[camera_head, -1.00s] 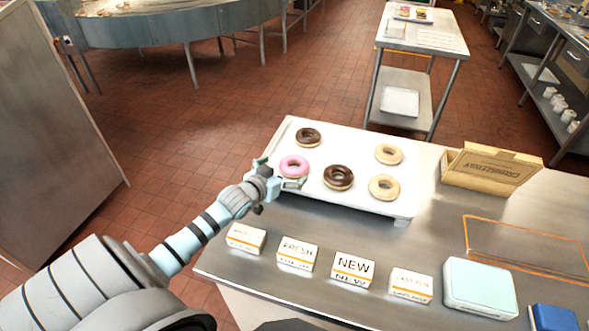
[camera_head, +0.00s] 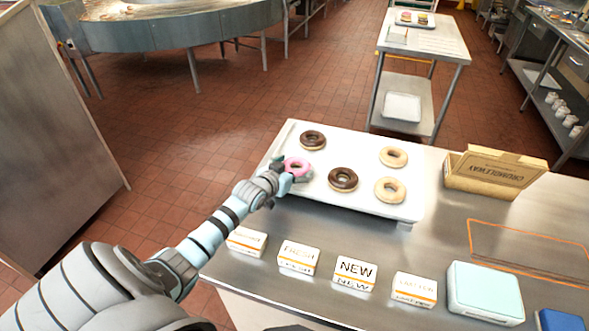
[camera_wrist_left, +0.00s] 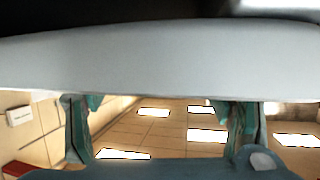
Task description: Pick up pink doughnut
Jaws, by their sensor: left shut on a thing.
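The pink doughnut (camera_head: 300,164) is at the left part of the white tray, in the head view. My left gripper (camera_head: 289,172) reaches in from the left and is shut on it, with fingers close against its sides. I cannot tell whether the doughnut touches the tray. In the left wrist view, the two fingers (camera_wrist_left: 160,130) stand apart below a broad pale band; I cannot make out the doughnut there. My right gripper is not in view.
The white tray (camera_head: 365,208) also holds two chocolate doughnuts (camera_head: 343,179) and two plain ones (camera_head: 389,190). Label blocks (camera_head: 355,273) line the counter's front. An open cardboard box (camera_head: 494,172) and a pale blue box (camera_head: 485,291) stand to the right. Floor is open beyond the tray.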

